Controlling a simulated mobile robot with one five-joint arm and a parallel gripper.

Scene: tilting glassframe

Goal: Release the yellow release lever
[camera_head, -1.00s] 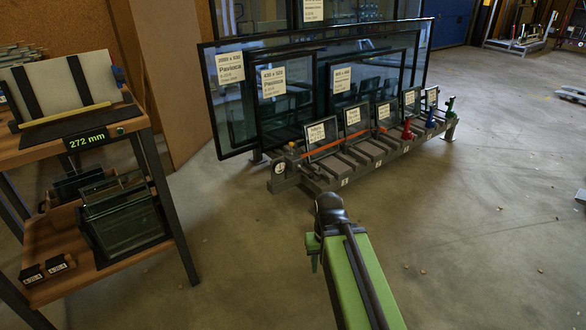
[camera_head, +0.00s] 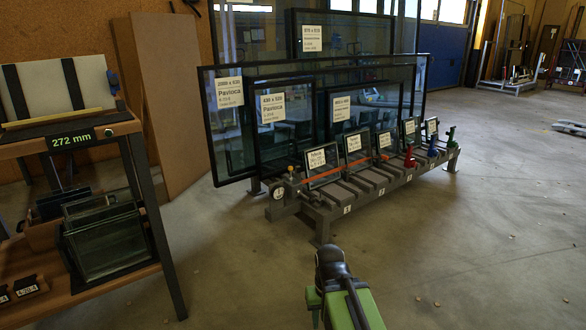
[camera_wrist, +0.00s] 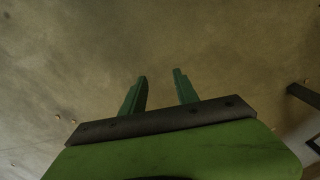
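No lever that I can surely call the yellow release lever stands out. A long grey rack (camera_head: 352,190) on the floor has a small orange-yellow part (camera_head: 290,169) at its left end, too small to make out. Red (camera_head: 409,157), blue (camera_head: 433,147) and green (camera_head: 451,136) pieces stand near its right end. My gripper shows in the wrist view (camera_wrist: 160,76) with two green fingers apart and nothing between them, above bare floor. In the head view my green arm is at the bottom, well short of the rack; the fingers are hidden there.
Large framed glass panes (camera_head: 232,130) stand behind the rack, with small labelled panes in it. A wooden shelf unit (camera_head: 120,125) at left carries a yellow bar (camera_head: 50,118) and glass pieces. The concrete floor (camera_head: 480,240) at right is clear. A dark bar (camera_wrist: 304,95) edges the wrist view.

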